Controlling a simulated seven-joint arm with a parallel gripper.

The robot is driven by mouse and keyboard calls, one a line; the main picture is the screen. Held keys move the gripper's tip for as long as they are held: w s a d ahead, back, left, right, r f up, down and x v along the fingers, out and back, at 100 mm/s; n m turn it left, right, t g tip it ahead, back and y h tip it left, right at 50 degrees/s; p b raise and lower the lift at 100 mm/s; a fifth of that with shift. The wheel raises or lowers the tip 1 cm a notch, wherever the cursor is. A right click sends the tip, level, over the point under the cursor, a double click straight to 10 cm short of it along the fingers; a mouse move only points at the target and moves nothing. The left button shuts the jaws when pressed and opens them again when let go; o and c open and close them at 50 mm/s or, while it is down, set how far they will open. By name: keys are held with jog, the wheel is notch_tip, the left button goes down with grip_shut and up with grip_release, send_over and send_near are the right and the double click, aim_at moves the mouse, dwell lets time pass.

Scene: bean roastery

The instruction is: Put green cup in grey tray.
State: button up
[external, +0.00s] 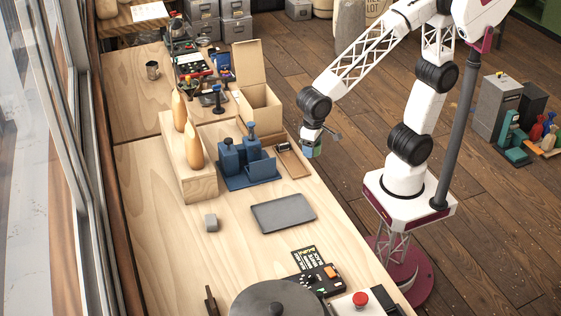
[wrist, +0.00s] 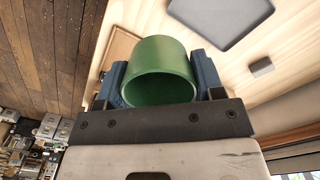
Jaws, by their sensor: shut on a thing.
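The green cup (wrist: 160,72) is held between the two blue fingers of my gripper (wrist: 163,88) in the wrist view, its open mouth facing the camera. In the external view my gripper (external: 313,150) hangs at the table's right edge, with a small part of the green cup (external: 317,150) showing at it. The grey tray (external: 283,213) lies flat and empty on the wooden table, below and left of my gripper. The tray also shows at the top of the wrist view (wrist: 222,15), apart from the cup.
A small grey block (external: 211,222) sits left of the tray. A blue holder (external: 249,172) with blue bottles, a wooden block (external: 187,165) with tan bottles and an open cardboard box (external: 258,108) stand farther back. A dark round lid (external: 275,303) and a control box (external: 318,280) are in front.

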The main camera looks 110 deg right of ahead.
jog(key=s, duration=0.1)
jog(key=a+f, duration=0.1)
jog(key=s, duration=0.1)
jog(key=shift+s+a+f+n, duration=0.25)
jog(key=shift+s+a+n, duration=0.05)
jog(key=shift+a, duration=0.1)
notch_tip(320, 180, down, 14)
jog(key=shift+f, duration=0.15)
jog(key=shift+w, duration=0.25)
send_over(282, 213)
jog(key=shift+w+a+f, duration=0.1)
jog(key=shift+f, duration=0.6)
dwell(0.3)
jog(key=shift+f, duration=1.75)
jog(key=shift+f, duration=0.15)
